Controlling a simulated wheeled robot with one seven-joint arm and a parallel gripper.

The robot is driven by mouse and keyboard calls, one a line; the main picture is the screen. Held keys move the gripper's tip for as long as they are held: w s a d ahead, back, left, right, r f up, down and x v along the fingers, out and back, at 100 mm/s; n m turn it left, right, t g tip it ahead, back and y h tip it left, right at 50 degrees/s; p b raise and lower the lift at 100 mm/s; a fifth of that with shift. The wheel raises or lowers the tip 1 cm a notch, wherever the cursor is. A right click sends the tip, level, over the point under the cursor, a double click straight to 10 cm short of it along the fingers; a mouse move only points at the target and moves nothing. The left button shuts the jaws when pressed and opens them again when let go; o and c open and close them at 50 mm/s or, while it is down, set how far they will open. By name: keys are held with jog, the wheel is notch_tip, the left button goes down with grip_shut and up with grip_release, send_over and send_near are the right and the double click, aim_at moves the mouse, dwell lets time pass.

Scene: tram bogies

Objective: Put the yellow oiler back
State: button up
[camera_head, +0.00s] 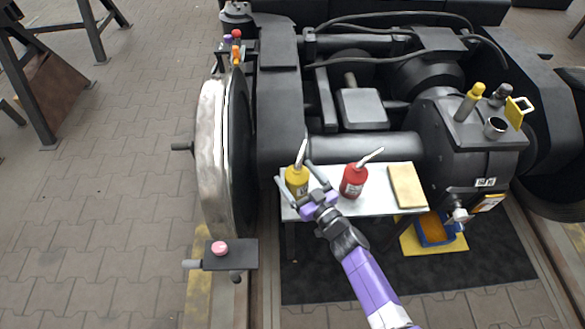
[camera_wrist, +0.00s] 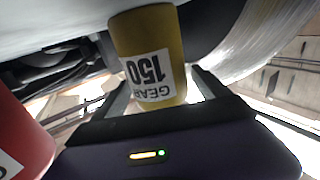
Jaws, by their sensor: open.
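The yellow oiler (camera_head: 297,181) with a pale spout stands at the left end of a small white table (camera_head: 375,205). In the wrist view the yellow oiler (camera_wrist: 150,60) is between the two fingers and shows a label reading GEAR 150, upside down. My gripper (camera_head: 296,176) is open, with one finger on each side of the oiler. It also shows in the wrist view (camera_wrist: 155,85). Whether a finger touches the oiler I cannot tell.
A red oiler (camera_head: 353,181) stands close to the right of my gripper and also shows in the wrist view (camera_wrist: 18,140). A tan block (camera_head: 406,187) lies at the table's right end. The bogie wheel (camera_head: 212,150) is left of the table. A blue bin (camera_head: 435,229) stands lower right.

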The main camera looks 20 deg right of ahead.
jog(key=s, duration=0.3)
jog(key=s+d+p, duration=0.1)
jog(key=s, duration=0.2)
jog(key=s+d+p, duration=0.1)
jog(key=s, duration=0.2)
jog(key=shift+s, duration=0.2)
jog(key=shift+s+a, duration=0.1)
jog(key=shift+s, duration=0.1)
jog(key=s+a+r+m+h, duration=0.1)
jog(key=s+r, duration=0.2)
jog(key=s, duration=0.6)
jog(key=s+r+h, duration=0.2)
jog(key=s+r, duration=0.1)
jog(key=s, duration=0.6)
jog(key=s+r+m+g, duration=0.1)
jog(key=s+r+g, duration=0.1)
jog(key=s+r, duration=1.2)
notch_tip(320, 180, up, 3)
jog(key=shift+f+g, duration=0.2)
jog(key=shift+g, duration=0.2)
jog(key=shift+d, duration=0.1)
